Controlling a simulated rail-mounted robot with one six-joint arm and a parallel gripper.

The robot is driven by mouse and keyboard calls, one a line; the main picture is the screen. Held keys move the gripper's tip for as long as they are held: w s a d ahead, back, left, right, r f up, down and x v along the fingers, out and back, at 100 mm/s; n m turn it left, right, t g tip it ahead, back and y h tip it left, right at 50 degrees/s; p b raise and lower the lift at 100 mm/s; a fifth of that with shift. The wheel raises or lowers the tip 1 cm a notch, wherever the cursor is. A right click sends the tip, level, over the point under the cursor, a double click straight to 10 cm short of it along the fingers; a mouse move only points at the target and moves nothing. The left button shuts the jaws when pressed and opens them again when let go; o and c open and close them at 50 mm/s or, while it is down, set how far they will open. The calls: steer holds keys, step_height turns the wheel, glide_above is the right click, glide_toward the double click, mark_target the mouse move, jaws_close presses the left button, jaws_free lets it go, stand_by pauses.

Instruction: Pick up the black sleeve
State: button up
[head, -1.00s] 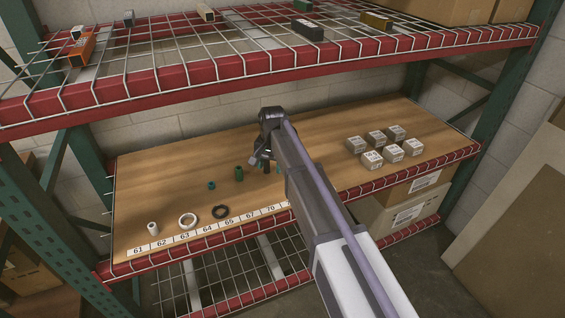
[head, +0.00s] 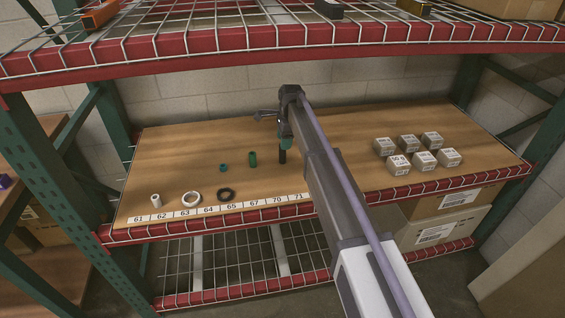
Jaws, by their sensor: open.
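A dark upright cylinder (head: 283,156), which looks like the black sleeve, stands on the wooden shelf beside my arm in the head view. A teal part (head: 287,143) shows close behind it, partly covered by my arm. My gripper (head: 267,115) is open, above the shelf and up and left of the dark cylinder. I see nothing between its fingers, but they are small and their details are unclear. A flat black ring (head: 227,192) lies near the number strip.
A green cylinder (head: 252,159) and a small teal ring (head: 223,167) are to the left. A white ring (head: 192,198) and white cylinder (head: 156,200) lie near the front edge. Several grey boxes (head: 410,150) are at right. A wire shelf (head: 250,40) hangs above.

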mark_target(280, 162)
steer(key=f+b, duration=0.1)
steer(key=f, duration=0.1)
steer(key=f+b, duration=0.4)
steer(key=shift+a+f, duration=0.2)
steer(key=shift+a, duration=0.2)
steer(key=shift+r, duration=0.3)
steer(key=c, duration=1)
